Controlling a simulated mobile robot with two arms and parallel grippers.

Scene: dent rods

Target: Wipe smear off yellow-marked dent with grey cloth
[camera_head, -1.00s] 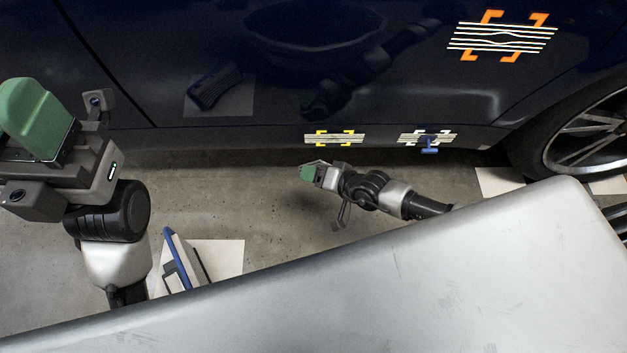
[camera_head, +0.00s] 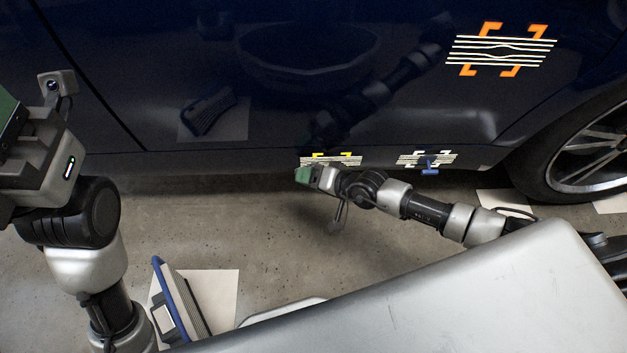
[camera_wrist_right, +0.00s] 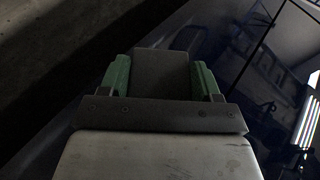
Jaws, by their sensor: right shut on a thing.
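The yellow-marked dent (camera_head: 345,160) is low on the dark blue car's sill, with yellow corner marks and pale reflected lines. Its lower left is partly hidden by my right gripper (camera_head: 303,175), which is right at the panel below it; I cannot tell whether it touches. In the right wrist view my right gripper (camera_wrist_right: 160,78) is shut on the grey cloth (camera_wrist_right: 160,70), which shows as a dark grey block between the green fingers. Any smear is too small to make out. My left gripper (camera_head: 8,118) is cut off at the left edge, and its jaw opening does not show.
A white-marked dent (camera_head: 442,158) with a blue tab (camera_head: 428,165) is to the right on the sill. An orange-marked dent (camera_head: 502,50) is higher up. The wheel (camera_head: 590,150) stands at the right.

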